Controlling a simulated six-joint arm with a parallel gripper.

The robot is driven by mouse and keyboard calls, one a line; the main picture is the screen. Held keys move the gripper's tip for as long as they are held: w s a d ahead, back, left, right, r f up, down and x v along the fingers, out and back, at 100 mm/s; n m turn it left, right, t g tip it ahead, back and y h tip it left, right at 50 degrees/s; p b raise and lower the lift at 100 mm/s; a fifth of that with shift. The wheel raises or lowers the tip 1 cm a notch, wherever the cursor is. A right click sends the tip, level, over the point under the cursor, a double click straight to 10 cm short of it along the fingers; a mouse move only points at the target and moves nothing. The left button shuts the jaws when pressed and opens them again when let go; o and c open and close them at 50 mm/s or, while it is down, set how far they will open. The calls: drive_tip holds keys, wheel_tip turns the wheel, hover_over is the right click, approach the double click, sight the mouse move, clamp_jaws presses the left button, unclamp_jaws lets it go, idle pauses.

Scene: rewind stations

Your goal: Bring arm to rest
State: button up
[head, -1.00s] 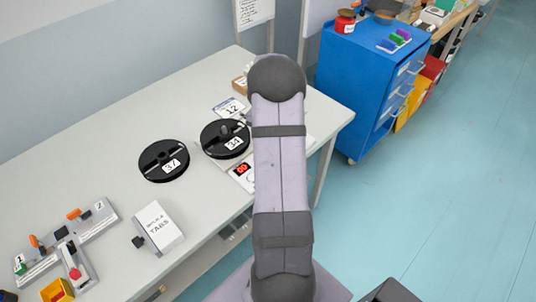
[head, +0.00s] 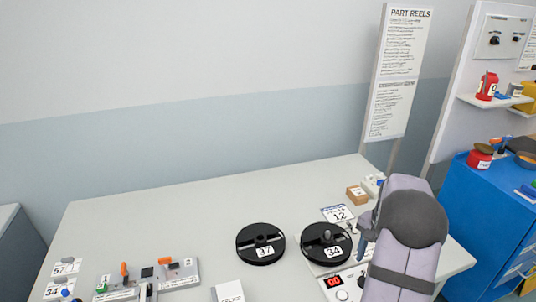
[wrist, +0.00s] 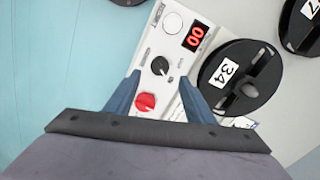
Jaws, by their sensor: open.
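My gripper (wrist: 159,82) is open and empty in the wrist view, its two blue-grey fingers apart above the white control box (wrist: 160,58). The box has a red "00" display, a black knob and a red button. The black reel marked 34 (wrist: 240,78) sits beside the box, right of the fingers and apart from them. In the head view, my arm (head: 405,240) rises at the right and hides most of the gripper and part of the box.
The grey table (head: 200,215) has free room at its back and left. A card marked 12 (head: 338,213) and a small brown box (head: 357,194) are behind reel 34. A switch fixture (head: 180,275) stands front left. A blue cabinet (head: 480,220) is at the right.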

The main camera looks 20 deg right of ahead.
drive_tip(key=shift+w+d+n, duration=0.25)
drive_tip(key=shift+w+n, duration=0.05)
drive_tip(key=shift+n, duration=0.4)
drive_tip(key=s+a+f+n, duration=0.1)
drive_tip(key=s+a+f, duration=0.1)
drive_tip(key=s+a+f+n, duration=0.1)
drive_tip(key=s+a+f, duration=0.1)
drive_tip(key=shift+s+f+n+g+y, duration=0.3)
drive_tip(key=shift+s+f+n, duration=0.05)
drive_tip(key=shift+f+n, duration=0.05)
drive_tip(key=s+a+r+n, duration=0.1)
drive_tip(key=s+a+n, duration=0.1)
drive_tip(key=s+a, duration=0.35)
drive_tip(key=s+a+r+n+g, duration=0.1)
drive_tip(key=s+a+n, duration=0.2)
drive_tip(key=a, duration=0.6)
drive_tip(key=s+a+r+n, duration=0.2)
drive_tip(key=s+a, duration=0.2)
drive_tip(key=a, duration=0.4)
drive_tip(key=w+a+r+n+t, duration=0.2)
drive_tip(key=w+a+r+n, duration=0.1)
drive_tip(key=a, duration=0.2)
wheel_tip(320, 180, down, 18)
drive_tip(key=b, duration=1.7)
drive_tip(key=shift+w+r, duration=0.2)
drive_tip(key=shift+f+b, duration=0.1)
drive_tip(key=shift+b, duration=0.25)
wheel_tip(320, 180, down, 25)
drive_tip(key=b, duration=2.4)
drive_tip(key=shift+b, duration=0.4)
